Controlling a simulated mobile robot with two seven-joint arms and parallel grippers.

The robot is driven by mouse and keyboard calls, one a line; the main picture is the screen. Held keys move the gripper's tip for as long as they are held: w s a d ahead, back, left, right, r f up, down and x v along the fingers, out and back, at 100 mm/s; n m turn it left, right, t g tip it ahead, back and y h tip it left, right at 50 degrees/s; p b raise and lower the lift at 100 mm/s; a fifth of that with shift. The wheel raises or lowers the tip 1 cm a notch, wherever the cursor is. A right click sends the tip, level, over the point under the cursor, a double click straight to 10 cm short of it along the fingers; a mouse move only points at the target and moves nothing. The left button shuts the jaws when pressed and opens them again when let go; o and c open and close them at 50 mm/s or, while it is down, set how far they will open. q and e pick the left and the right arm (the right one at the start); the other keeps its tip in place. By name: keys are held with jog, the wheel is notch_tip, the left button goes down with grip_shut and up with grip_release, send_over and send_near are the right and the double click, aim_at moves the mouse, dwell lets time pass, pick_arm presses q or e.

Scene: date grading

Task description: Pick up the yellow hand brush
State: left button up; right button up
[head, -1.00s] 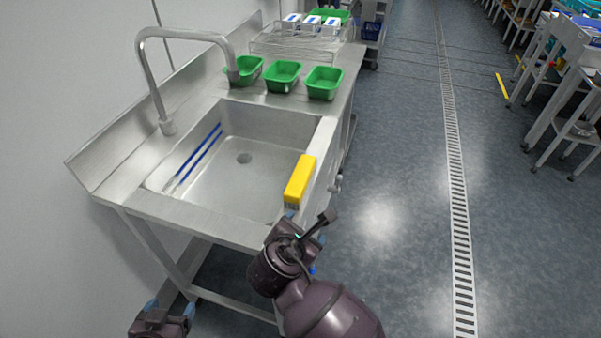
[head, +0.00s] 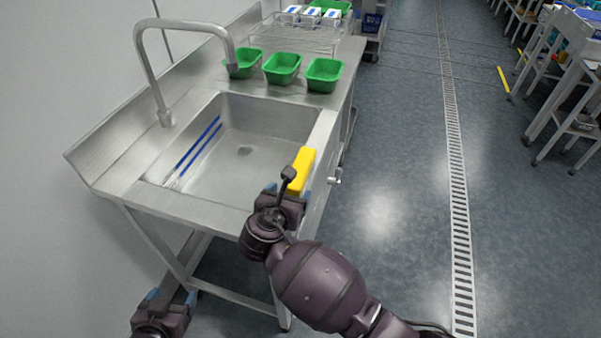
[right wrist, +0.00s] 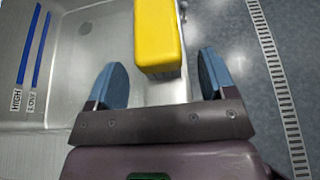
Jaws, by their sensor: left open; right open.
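The yellow hand brush (head: 302,171) lies on the right rim of the steel sink (head: 262,116), its near end partly hidden by my right gripper in the head view. In the right wrist view the brush (right wrist: 158,36) shows as a yellow block with a darker strip at its near end. My right gripper (right wrist: 160,78) is open, and the near end of the brush is just ahead of and about between its blue fingertips, not gripped. My left gripper (head: 172,298) is open and empty, low at the lower left, beside the sink stand's legs.
Green trays (head: 282,68) stand on the counter behind the basin. A tall faucet (head: 150,70) arches over the left side. Blue strips (head: 200,145) labelled HIGH and LOW mark the basin's inner left wall. A wire rack (head: 295,38) stands farther back.

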aim_at(301, 174)
jog(key=shift+x, duration=1.95)
jog(key=shift+c, duration=0.2)
jog(key=shift+c, duration=1.1)
jog(key=c, duration=0.8)
